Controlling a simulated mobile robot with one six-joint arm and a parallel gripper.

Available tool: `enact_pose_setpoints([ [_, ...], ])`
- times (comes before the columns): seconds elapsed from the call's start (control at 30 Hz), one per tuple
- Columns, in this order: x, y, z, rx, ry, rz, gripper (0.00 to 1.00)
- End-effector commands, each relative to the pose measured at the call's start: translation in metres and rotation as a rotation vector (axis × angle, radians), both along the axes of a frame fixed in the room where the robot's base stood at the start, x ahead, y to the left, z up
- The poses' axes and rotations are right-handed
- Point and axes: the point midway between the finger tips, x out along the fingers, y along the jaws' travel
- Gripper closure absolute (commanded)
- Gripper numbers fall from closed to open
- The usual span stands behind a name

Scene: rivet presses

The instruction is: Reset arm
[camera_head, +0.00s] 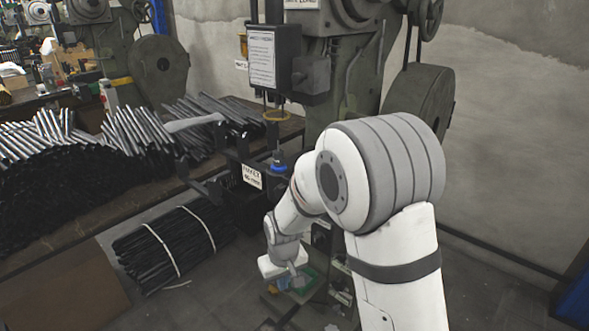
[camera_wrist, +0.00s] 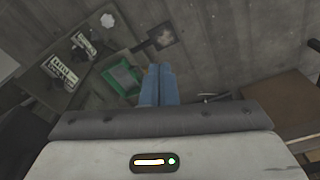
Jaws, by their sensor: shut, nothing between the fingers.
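My white arm reaches down through the middle of the head view in front of the rivet press (camera_head: 365,75). My gripper (camera_head: 297,282) is at the arm's low end, small and partly unclear there. In the wrist view my gripper (camera_wrist: 160,70) shows two blue fingers pressed together, with nothing between them. The fingers point toward a floor-like surface and a low stand. A green tray (camera_wrist: 122,77) lies just left of the fingertips, apart from them as far as I can tell.
A table (camera_head: 85,235) at left carries piles of black rods (camera_head: 75,180). A strapped rod bundle (camera_head: 175,245) lies on the floor below. A second press (camera_head: 155,70) stands behind. Open floor lies at the lower right, beside a bare wall (camera_head: 520,150).

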Motion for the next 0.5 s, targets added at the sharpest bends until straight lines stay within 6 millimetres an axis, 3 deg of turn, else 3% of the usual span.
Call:
enact_pose_setpoints([
  [0.03,-0.005,-0.017,0.045,0.007,-0.014,-0.035,1.0],
  [0.1,-0.016,-0.037,0.084,0.011,-0.024,-0.077,1.0],
  [0.3,-0.057,-0.092,0.183,0.021,-0.052,-0.197,1.0],
  [0.5,-0.112,-0.138,0.264,0.029,-0.081,-0.316,1.0],
])
